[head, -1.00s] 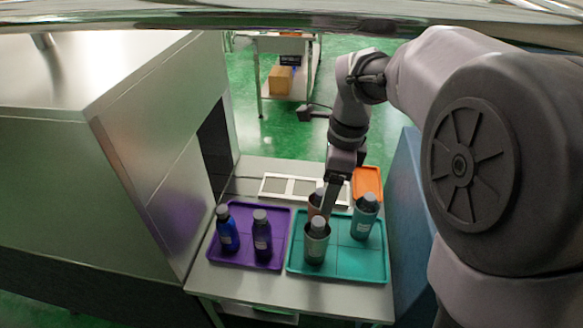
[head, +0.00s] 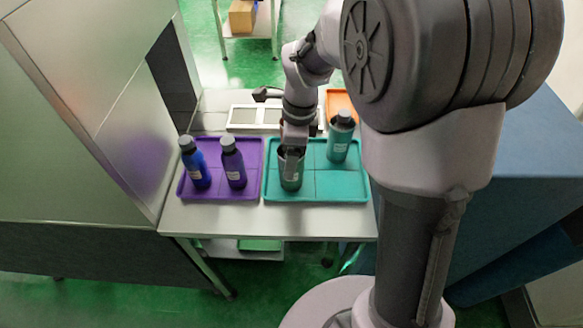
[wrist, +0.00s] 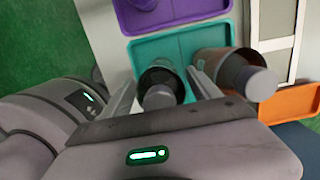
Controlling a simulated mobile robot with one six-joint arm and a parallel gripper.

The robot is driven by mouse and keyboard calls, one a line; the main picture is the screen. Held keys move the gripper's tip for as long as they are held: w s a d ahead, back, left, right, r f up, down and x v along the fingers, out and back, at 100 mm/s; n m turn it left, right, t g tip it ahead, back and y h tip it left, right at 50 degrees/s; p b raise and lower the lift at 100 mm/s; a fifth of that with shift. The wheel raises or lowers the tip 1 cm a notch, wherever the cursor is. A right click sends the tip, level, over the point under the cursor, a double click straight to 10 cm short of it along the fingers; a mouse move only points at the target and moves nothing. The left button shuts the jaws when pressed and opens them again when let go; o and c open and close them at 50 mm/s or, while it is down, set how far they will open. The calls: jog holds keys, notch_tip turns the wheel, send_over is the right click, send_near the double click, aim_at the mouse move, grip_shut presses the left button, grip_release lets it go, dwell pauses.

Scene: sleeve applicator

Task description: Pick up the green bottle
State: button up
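A grey-green bottle (head: 291,172) with a grey cap stands upright on the teal tray (head: 330,187). My gripper (head: 292,150) points down over it. In the wrist view its dark body and grey cap (wrist: 159,95) lie between my two fingers (wrist: 163,92), which are spread on either side; I see no clear contact. A teal-green bottle (head: 340,138) stands at the tray's back right.
A purple tray (head: 212,192) on the left holds a blue bottle (head: 195,163) and a dark blue-purple bottle (head: 233,163). An orange tray (head: 338,100) and a white frame (head: 243,116) lie behind. A large metal machine (head: 85,90) stands at the left.

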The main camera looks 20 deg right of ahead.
jog(key=c, duration=1.4)
grip_shut()
jog(key=shift+r, duration=0.1)
